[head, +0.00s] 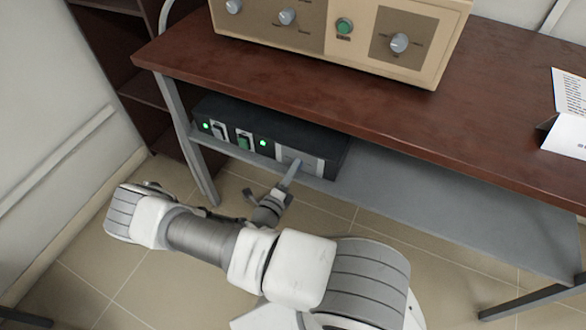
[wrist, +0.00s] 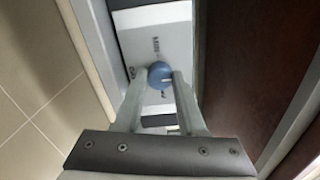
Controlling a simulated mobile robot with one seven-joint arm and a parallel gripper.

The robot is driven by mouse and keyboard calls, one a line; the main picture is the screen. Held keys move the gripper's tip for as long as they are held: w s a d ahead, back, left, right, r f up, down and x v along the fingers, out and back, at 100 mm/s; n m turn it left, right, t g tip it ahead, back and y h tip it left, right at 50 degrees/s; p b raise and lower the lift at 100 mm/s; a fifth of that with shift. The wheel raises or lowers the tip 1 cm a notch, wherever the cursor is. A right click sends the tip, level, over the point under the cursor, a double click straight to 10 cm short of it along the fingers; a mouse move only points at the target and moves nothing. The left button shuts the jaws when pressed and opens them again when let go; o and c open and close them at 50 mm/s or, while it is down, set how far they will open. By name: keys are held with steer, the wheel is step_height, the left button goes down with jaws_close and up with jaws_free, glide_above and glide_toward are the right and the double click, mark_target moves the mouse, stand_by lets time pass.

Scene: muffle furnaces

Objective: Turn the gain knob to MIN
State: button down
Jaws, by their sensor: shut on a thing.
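The gain knob (wrist: 158,73) is a round blue-grey knob on a pale panel in the wrist view. The word MIN (wrist: 155,46) is printed on the panel above it, and other small marks sit to its left and below. A short pale line shows on the knob's lower right side; I cannot be sure it is the pointer. My gripper (wrist: 160,78) has its fingertips on either side of the knob and is shut on it. In the head view my gripper (head: 295,166) reaches the right front of a black unit (head: 335,156), where the knob is hidden.
The black unit, with green lights and switches, sits on a grey lower shelf (head: 430,200) under a brown tabletop (head: 480,120). A beige instrument (head: 360,62) with knobs stands on top. A table leg (head: 190,150) is left of my gripper. A white card (head: 570,105) stands at right.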

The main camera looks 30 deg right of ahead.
steer(key=shift+f+n+b, duration=0.1)
steer(key=shift+n+b, duration=0.3)
steer(key=shift+n, duration=8.7)
steer(key=c, duration=0.5)
jaws_free()
steer(key=shift+s, duration=0.1)
